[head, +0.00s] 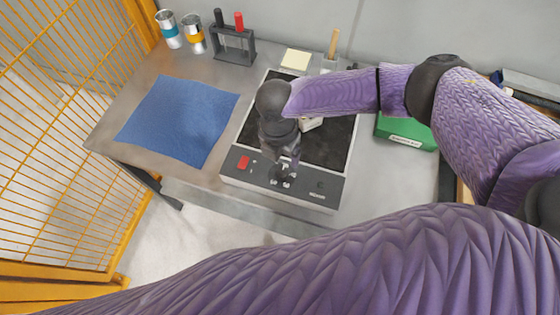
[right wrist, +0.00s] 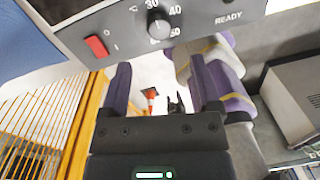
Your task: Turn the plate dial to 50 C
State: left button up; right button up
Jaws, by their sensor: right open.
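The hot plate (head: 326,158) has a dark top and a grey front panel, and stands on the grey bench. Its round grey dial (right wrist: 159,28) shows in the right wrist view, ringed by numbers including 30, 40 and 50. The dial's white mark points up, near the 30. My right gripper (head: 284,174) is over the front panel and mostly hides the dial in the head view. In the right wrist view the gripper (right wrist: 160,68) is open, its fingers apart and empty, with the dial ahead between them. My left gripper is out of view.
A red switch (right wrist: 96,46) sits left of the dial. A blue mat (head: 178,121) lies left of the plate, a green box (head: 405,131) to the right. Two tins, a rack (head: 235,45) and a pale note pad (head: 296,60) stand behind. Yellow mesh fencing (head: 70,130) is at left.

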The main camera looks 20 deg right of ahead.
aim_at(282, 171)
notch_tip(282, 171, down, 8)
jog(key=shift+s+d+b, duration=0.1)
jog(key=shift+s+b, duration=0.05)
jog(key=shift+b, duration=1)
jog(key=shift+c, duration=1.4)
grip_shut()
